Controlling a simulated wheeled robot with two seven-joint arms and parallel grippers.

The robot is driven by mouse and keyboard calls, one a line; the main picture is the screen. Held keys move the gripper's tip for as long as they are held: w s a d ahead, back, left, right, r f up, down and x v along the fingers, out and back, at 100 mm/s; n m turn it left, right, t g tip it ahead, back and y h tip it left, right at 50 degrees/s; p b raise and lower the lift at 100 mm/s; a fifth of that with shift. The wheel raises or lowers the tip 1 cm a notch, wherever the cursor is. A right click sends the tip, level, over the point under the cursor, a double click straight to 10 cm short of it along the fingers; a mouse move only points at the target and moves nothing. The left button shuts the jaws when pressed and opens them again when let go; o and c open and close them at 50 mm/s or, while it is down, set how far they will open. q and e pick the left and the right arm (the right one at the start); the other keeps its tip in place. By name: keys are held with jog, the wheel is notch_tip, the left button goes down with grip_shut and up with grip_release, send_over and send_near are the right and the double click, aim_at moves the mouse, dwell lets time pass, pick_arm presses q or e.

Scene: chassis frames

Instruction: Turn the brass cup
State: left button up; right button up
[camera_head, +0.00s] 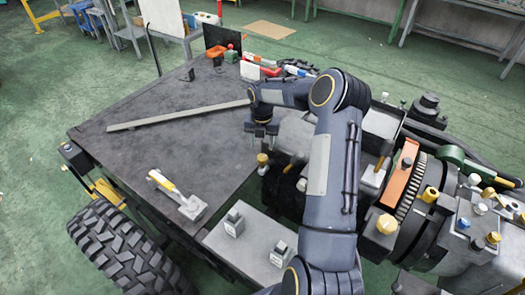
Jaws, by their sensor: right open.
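My right gripper (262,138) points down at the end of my dark arm, near the middle of the view. It is open, and nothing shows between its fingers. A small brass-coloured cup-like piece (262,160) stands just below the fingertips in the picture, at the right edge of the dark deck. I cannot tell whether the fingers are beside it or above it. Other brass-coloured caps show on the machinery, a large one (387,224) and a smaller one (430,194), so which is the task's cup is uncertain. My left gripper is not in view.
The dark flat deck (170,150) is mostly clear. A long grey bar (180,116) and a yellow-handled tool (165,183) lie on it. Grey blocks (234,222) sit on a light plate in front. Machinery with an orange part (400,175) crowds the right.

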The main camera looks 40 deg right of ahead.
aim_at(262, 157)
notch_tip(262, 157, down, 7)
jog(key=shift+r+p, duration=0.1)
jog(key=shift+p, duration=0.7)
jog(key=c, duration=0.7)
